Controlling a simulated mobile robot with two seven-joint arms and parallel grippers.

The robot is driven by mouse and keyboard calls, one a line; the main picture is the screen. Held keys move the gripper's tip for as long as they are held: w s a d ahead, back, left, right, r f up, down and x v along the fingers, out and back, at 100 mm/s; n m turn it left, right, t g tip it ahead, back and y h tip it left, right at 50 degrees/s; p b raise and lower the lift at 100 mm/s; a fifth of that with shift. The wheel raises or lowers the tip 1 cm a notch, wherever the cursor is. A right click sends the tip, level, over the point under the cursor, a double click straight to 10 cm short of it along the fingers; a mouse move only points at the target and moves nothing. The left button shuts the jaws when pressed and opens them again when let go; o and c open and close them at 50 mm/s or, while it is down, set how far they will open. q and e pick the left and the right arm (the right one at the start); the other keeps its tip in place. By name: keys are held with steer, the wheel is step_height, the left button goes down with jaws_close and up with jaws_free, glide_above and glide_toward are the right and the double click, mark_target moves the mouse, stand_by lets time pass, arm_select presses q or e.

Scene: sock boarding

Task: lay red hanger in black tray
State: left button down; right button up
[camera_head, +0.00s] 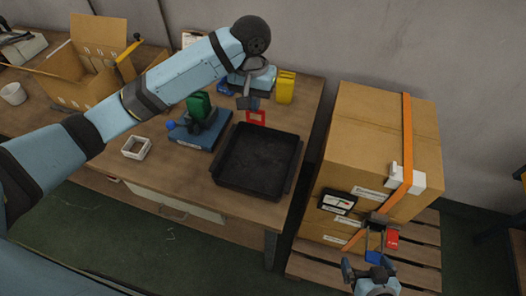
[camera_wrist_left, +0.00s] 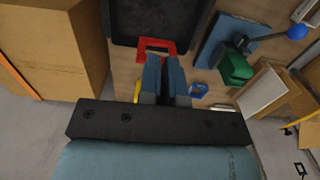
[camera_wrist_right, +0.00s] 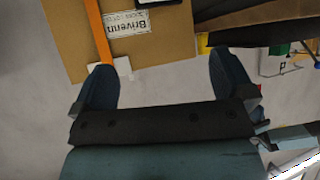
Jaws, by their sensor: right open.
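The red hanger (camera_head: 256,116) is a small flat frame at the back edge of the black tray (camera_head: 222,178), just below my left fingertips. In the left wrist view the red hanger (camera_wrist_left: 169,46) lies across the fingertips beside the rim of the black tray (camera_wrist_left: 122,42). My left gripper (camera_head: 249,102) is nearly closed, its fingers a thin gap apart on the hanger; the exact contact is hidden. The tray is empty on the wooden table. My right gripper (camera_head: 368,263) is open and empty, low in front of the pallet; its fingers stand wide apart in its wrist view (camera_wrist_right: 165,85).
A blue-based press with a green block (camera_head: 198,106) stands left of the tray. A yellow container (camera_head: 285,88) is behind it. A white square frame (camera_head: 136,148) and an open carton (camera_head: 80,85) are further left. Strapped cartons (camera_head: 375,130) stand on a pallet at right.

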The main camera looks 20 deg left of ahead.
arm_select(q)
steer(key=shift+w+d, duration=0.1)
steer(key=shift+w, duration=0.2)
steer(key=shift+s+f+p, duration=0.15)
steer(key=shift+f+p, duration=0.2)
steer(key=shift+f, duration=9.2)
arm_select(e)
steer(key=shift+s+d, duration=0.1)
steer(key=shift+s, duration=0.3)
arm_select(q)
steer(key=c, duration=1.3)
jaws_free()
steer(key=shift+f, duration=0.15)
arm_select(e)
steer(key=shift+f, duration=0.1)
arm_select(q)
steer(key=r, duration=1.2)
steer(key=shift+w+r+b, duration=0.2)
steer(key=shift+b, duration=0.15)
arm_select(e)
steer(key=shift+f, duration=0.3)
